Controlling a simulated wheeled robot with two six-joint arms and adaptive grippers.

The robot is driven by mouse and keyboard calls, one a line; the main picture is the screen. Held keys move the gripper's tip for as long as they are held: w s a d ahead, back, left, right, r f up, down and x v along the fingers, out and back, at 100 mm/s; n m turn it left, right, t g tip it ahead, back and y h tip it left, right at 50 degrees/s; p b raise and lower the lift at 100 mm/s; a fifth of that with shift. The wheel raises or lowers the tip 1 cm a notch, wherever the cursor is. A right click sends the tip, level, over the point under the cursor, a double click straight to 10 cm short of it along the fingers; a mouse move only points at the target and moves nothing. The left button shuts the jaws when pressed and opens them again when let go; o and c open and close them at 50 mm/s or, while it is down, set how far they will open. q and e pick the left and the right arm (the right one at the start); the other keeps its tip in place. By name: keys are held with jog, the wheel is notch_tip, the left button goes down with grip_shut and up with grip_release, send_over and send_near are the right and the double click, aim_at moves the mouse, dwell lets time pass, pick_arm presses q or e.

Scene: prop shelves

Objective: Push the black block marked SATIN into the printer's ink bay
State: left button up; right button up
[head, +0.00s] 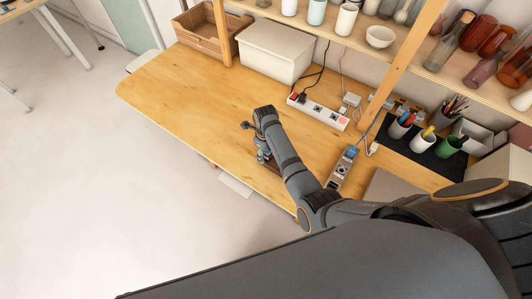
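My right arm reaches in from the lower right over the wooden table (180,95). Its gripper (263,156) points down near the table's front edge, largely hidden behind my own wrist and forearm. I cannot tell whether it is open or shut, or whether it touches anything. I cannot make out a black block marked SATIN or a printer with an ink bay; my arm covers part of the table. My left gripper is not in view.
A lidded white box (275,52), a brown basket (206,35) and a white power strip (318,112) stand at the back. A grey device (342,172) lies right of my forearm. Cups with pens stand on a black mat (425,148). The table's left part is clear.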

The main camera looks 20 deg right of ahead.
jog(key=shift+w+d+f, duration=0.1)
jog(key=shift+d+f, duration=0.05)
jog(key=shift+f+b, duration=0.35)
jog(key=shift+b, duration=0.3)
jog(key=r+b, duration=0.1)
jog(key=r, duration=0.1)
jog(key=w+r+b, duration=0.1)
jog(key=r, duration=0.2)
jog(key=shift+r, duration=0.15)
notch_tip(320, 180, up, 5)
jog(key=shift+d+f, duration=0.1)
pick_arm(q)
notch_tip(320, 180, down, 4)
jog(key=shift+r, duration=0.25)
pick_arm(e)
jog(key=shift+r, duration=0.5)
jog(key=shift+f, duration=0.1)
